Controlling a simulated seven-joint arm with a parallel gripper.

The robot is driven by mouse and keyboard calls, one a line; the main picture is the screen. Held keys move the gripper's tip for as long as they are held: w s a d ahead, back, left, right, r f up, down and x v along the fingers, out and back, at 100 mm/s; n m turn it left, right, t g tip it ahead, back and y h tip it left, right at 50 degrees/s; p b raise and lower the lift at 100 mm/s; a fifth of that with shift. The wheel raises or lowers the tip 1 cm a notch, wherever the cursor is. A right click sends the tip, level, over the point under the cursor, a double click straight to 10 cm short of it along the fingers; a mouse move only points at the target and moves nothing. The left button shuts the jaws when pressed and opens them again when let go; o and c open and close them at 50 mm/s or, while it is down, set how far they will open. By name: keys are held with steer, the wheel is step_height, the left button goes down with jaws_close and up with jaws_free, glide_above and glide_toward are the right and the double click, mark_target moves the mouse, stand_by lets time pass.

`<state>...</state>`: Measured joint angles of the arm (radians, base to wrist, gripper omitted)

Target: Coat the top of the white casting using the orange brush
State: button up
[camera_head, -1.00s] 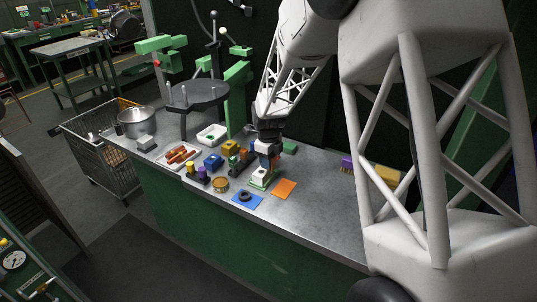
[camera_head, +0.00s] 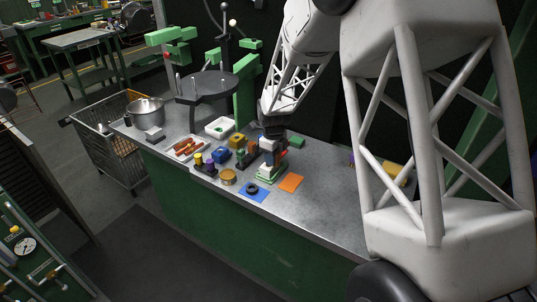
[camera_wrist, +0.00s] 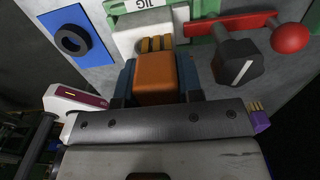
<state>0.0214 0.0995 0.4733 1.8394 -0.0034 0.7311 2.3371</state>
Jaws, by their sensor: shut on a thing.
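My gripper (camera_wrist: 155,80) is shut on the orange brush (camera_wrist: 155,78), its fingers on both sides of the orange handle. The brush's yellow bristles (camera_wrist: 157,44) point away from the gripper and appear in front of the white casting (camera_wrist: 130,38). Whether they touch its top is unclear. The casting sits in a green jig (camera_wrist: 203,10) marked JIG. The brush and gripper partly hide the casting. In the head view my gripper (camera_head: 268,151) is directly over the casting and jig (camera_head: 265,178).
A red lever with a ball (camera_wrist: 290,38) and a black knob (camera_wrist: 240,65) stand close right of the casting. A blue mat with a dark ring (camera_wrist: 75,40) lies left.

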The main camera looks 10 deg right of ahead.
mark_target(263, 165)
steer(key=shift+s+d, duration=0.35)
steer(key=shift+s, duration=0.05)
steer(key=shift+w+a, duration=0.35)
steer(key=shift+c, duration=0.4)
steer(key=shift+w+a, duration=1.2)
steer(key=s+d, duration=0.3)
steer(key=shift+s+d, duration=0.2)
steer(key=shift+d, duration=0.05)
steer(key=a, duration=0.2)
steer(key=w+a, duration=0.1)
steer(key=a, duration=0.1)
steer(key=shift+w+a, duration=0.2)
steer(key=shift+a, duration=0.2)
steer(key=shift+s+d+f, duration=0.1)
steer(key=shift+s+d, duration=0.5)
steer(key=shift+s, duration=0.2)
steer(key=shift+s+d, duration=0.5)
steer(key=shift+d, duration=0.05)
steer(key=shift+w+a, duration=1.15)
steer(key=shift+s+d, duration=1.35)
steer(key=shift+w+a, duration=1.25)
steer(key=shift+w+a+r, duration=0.2)
steer(key=shift+w+a, duration=0.2)
steer(key=shift+r, duration=3.95)
